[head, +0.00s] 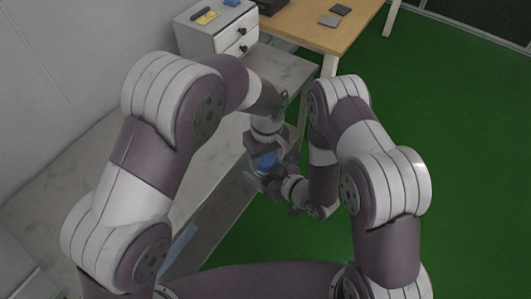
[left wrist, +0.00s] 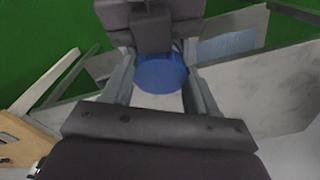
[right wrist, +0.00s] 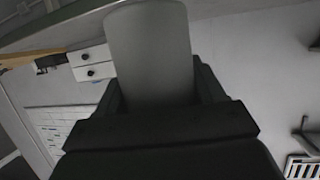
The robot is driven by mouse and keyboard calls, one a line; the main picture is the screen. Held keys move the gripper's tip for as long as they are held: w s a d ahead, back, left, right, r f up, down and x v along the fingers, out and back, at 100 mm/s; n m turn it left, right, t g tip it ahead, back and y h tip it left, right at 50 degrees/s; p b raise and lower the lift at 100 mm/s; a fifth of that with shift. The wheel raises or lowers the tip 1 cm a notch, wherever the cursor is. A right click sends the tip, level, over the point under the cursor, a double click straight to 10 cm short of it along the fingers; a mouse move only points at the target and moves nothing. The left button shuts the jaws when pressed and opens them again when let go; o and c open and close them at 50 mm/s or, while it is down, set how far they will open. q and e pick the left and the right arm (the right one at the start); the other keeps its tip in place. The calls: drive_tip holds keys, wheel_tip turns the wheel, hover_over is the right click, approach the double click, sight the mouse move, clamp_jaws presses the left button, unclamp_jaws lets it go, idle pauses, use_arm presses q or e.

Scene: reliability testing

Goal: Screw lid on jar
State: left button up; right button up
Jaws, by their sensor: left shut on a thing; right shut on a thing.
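A blue lid (head: 266,160) shows between my two grippers in the head view. In the left wrist view the round blue lid (left wrist: 161,74) sits between the fingers of my left gripper (left wrist: 160,88), which is shut on it. A pale grey cylinder, the jar (right wrist: 150,50), stands between the fingers of my right gripper (right wrist: 155,85), which is shut on it. In the head view my right gripper (head: 268,178) is close to my left gripper (head: 263,147). The jar is mostly hidden there, and I cannot tell whether lid and jar touch.
A long grey bench (head: 75,195) runs along the wall at left. A white drawer unit (head: 215,38) stands at the back, next to a wooden table (head: 315,30) with small grey pieces. Green floor (head: 465,150) is clear to the right.

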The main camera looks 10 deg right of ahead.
use_arm(q)
drive_tip(key=shift+s+f+t+y, duration=0.2)
drive_tip(key=shift+s+f+t, duration=0.1)
drive_tip(key=shift+f, duration=0.2)
drive_tip(key=shift+s+f+t+y, duration=0.2)
drive_tip(key=shift+s+f+t, duration=0.1)
drive_tip(key=shift+f, duration=0.2)
drive_tip(key=o, duration=1.5)
drive_tip(key=shift+o, duration=0.2)
drive_tip(key=shift+w, duration=0.1)
drive_tip(key=shift+d+r, duration=0.1)
wheel_tip(320, 180, up, 5)
drive_tip(key=shift+w+d+f, duration=0.1)
drive_tip(key=shift+w+f, duration=0.05)
drive_tip(key=shift+w, duration=0.1)
drive_tip(key=shift+c, duration=0.4)
